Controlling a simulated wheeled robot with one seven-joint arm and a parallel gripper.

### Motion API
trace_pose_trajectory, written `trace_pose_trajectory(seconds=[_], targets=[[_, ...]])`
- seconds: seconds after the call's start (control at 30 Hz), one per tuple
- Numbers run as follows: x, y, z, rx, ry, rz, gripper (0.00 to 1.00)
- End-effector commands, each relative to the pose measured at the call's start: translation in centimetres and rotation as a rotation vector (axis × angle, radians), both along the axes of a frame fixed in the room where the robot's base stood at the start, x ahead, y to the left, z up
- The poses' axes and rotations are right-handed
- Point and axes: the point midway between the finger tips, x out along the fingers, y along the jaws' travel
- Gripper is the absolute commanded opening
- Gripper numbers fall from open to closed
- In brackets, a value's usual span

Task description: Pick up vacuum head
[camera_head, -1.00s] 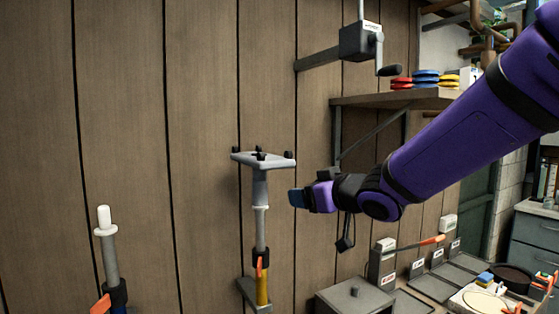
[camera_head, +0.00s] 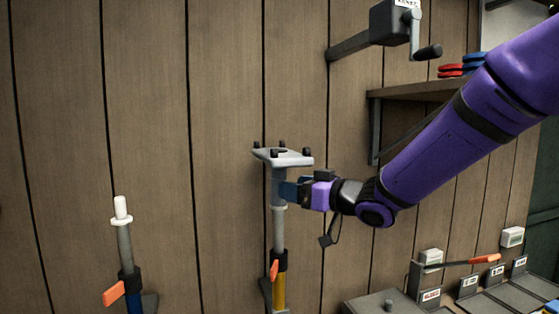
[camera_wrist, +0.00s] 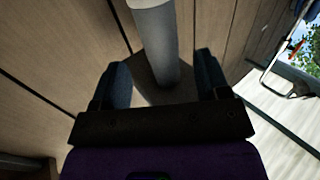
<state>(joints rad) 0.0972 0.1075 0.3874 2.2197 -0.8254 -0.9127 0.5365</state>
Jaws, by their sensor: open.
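The vacuum head (camera_head: 284,157) is a flat light-grey plate with small dark knobs on top. It sits on a grey neck above an upright pole (camera_head: 279,232) with an orange clip and a yellow lower part, beside the wooden wall. My gripper (camera_head: 290,191) is at the neck just below the plate, coming from the right. In the wrist view my gripper (camera_wrist: 160,85) is open, its two blue fingers on either side of the grey neck (camera_wrist: 155,40), with gaps on both sides. The plate itself is not recognisable in the wrist view.
A second pole (camera_head: 124,245) with a white tip and orange clip stands at the left. A crank on a wall bracket (camera_head: 385,25) is above, and a shelf (camera_head: 420,90) is at the upper right. A bench with labelled boxes (camera_head: 468,283) is at the lower right.

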Motion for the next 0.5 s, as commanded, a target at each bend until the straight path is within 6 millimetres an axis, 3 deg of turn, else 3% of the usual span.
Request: trace_pose_trajectory(seconds=[0.5], targets=[[3.2, 4.2, 0.2, 0.000, 0.000, 0.000, 0.69]])
